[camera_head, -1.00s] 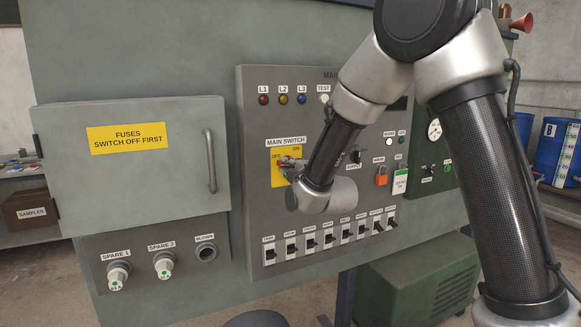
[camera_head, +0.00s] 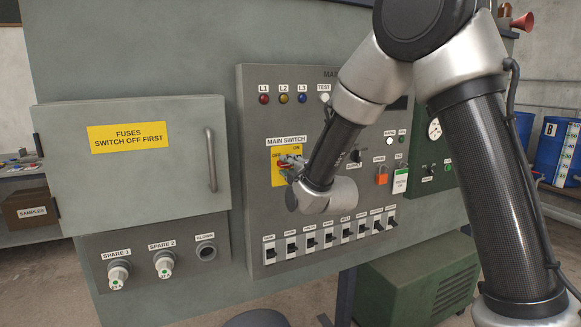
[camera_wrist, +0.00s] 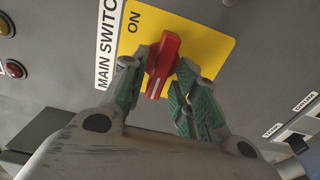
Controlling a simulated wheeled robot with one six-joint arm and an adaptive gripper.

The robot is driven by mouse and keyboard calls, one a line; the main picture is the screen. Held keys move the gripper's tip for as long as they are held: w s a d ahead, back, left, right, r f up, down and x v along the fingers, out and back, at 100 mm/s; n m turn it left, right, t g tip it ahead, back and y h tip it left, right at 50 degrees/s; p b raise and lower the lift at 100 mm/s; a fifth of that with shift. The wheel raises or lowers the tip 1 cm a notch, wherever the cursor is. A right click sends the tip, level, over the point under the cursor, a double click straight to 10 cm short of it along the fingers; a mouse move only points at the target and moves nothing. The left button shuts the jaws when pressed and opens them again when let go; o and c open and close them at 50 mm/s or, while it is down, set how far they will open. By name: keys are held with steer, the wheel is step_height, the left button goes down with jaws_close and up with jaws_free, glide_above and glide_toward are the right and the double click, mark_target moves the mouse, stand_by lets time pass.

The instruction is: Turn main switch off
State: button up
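The main switch is a red knob (camera_wrist: 163,65) on a yellow plate (camera_wrist: 205,45), under the MAIN SWITCH label. In the wrist view its white mark points down the picture, away from the word ON. In the head view the knob (camera_head: 284,163) lies roughly level, by the OFF side at the left of the plate. My gripper (camera_wrist: 163,72) has its two green-padded fingers on either side of the knob. Narrow gaps show beside the knob, so the fingers look open around it. The fingers hide the OFF word in the wrist view.
A row of small breakers (camera_head: 330,238) sits below the switch, and coloured lamps (camera_head: 283,98) above. A red padlock (camera_head: 382,176) and a tag (camera_head: 400,182) hang at the right. The closed fuse door (camera_head: 130,165) with its handle (camera_head: 211,160) is at the left.

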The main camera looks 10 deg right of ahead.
steer(key=shift+s, duration=0.1)
steer(key=v, duration=0.7)
steer(key=shift+s+d, duration=0.1)
